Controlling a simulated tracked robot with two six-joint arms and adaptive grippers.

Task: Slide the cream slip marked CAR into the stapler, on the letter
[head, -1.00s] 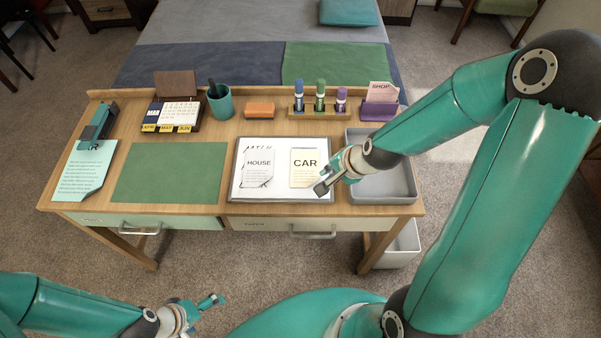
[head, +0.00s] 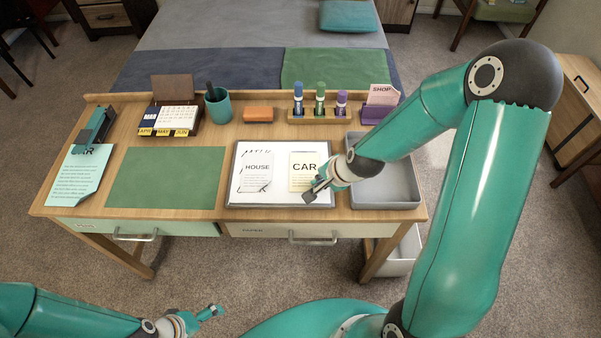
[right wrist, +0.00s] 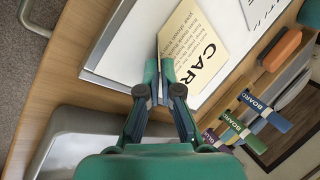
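The cream slip marked CAR (head: 303,181) lies on the right half of a white board (head: 285,199), right of a white slip marked HOUSE (head: 257,178). It also shows in the right wrist view (right wrist: 208,42). My right gripper (head: 313,191) is at the slip's lower right edge. In the right wrist view its fingers (right wrist: 160,68) are close together at that edge; whether they pinch it is unclear. The teal stapler (head: 97,122) stands at the desk's left, over the top of the pale green letter (head: 77,180). My left gripper (head: 213,311) is low, off the desk.
A green blotter (head: 166,178) lies between letter and board. A grey tray (head: 392,190) is right of the board. Along the back are a calendar (head: 172,118), a cup (head: 219,106), an orange block (head: 258,114), markers in a holder (head: 318,116) and a purple holder (head: 376,113).

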